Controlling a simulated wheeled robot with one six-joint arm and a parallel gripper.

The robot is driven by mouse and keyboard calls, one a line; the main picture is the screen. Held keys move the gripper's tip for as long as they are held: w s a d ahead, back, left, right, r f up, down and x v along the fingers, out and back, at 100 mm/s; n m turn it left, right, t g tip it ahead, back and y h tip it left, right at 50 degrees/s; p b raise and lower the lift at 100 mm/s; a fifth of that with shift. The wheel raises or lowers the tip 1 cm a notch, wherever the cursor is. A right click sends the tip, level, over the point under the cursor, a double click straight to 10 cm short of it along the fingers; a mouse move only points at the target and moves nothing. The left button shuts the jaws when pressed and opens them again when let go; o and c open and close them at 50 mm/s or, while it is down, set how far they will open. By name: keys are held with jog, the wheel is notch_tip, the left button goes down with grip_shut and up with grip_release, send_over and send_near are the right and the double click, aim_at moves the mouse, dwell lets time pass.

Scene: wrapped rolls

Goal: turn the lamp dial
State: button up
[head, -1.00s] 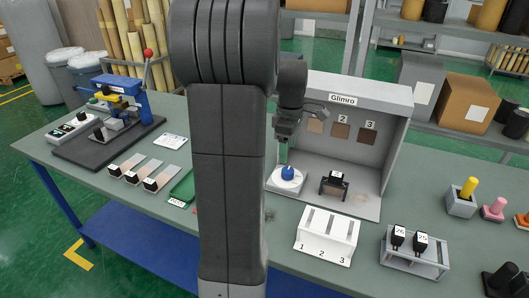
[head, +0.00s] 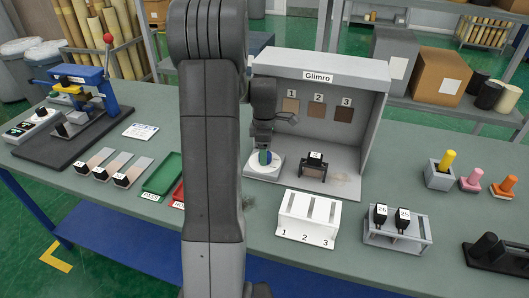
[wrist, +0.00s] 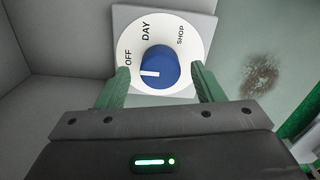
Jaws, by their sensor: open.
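The lamp dial is a blue knob (wrist: 159,66) with a white pointer line, on a round white plate (wrist: 190,52) marked OFF, DAY and SHOP. In the wrist view the pointer is turned to the left, on the OFF side. My gripper (wrist: 160,82) is open, with one green finger on each side of the knob; I cannot tell whether either finger touches it. In the head view the white dial base (head: 254,169) sits at the left of the grey Glimro booth (head: 318,66), and my gripper (head: 264,157) comes down over the knob, mostly hiding it.
A small black stand (head: 316,165) is inside the booth, right of the dial. A white rack (head: 308,218) numbered 1 to 3 stands in front. Green (head: 162,174) and red trays lie to the left. A grey holder (head: 397,236) with black-handled pieces is at right.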

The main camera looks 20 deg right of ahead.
jog(key=shift+f, duration=0.55)
jog(key=c, duration=1)
jog(key=m, duration=0.5)
jog(key=shift+m+b, duration=0.3)
jog(key=shift+m, duration=0.1)
jog(key=m, duration=0.6)
jog(key=shift+r, duration=0.1)
